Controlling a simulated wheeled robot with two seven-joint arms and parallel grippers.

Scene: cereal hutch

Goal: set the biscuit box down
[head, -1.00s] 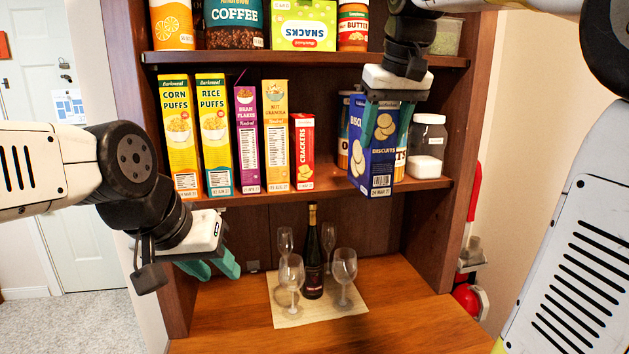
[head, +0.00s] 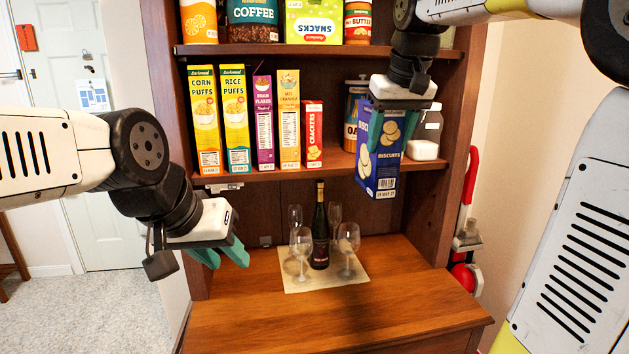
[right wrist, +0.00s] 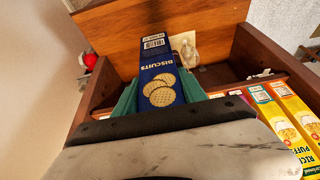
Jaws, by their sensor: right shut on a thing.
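The blue biscuit box (head: 386,170) is upright in my right gripper (head: 396,120), which is shut on it from above. It hangs at the front of the middle shelf, its bottom a little below the shelf's front edge. In the right wrist view the biscuit box (right wrist: 158,75) sits between the two teal fingers (right wrist: 165,95). My left gripper (head: 222,258) is empty at the left side of the hutch, below the middle shelf; its two teal fingers look apart.
Below, several glasses and a wine bottle (head: 320,230) stand on a mat (head: 300,284). The counter's front (head: 330,320) is clear.

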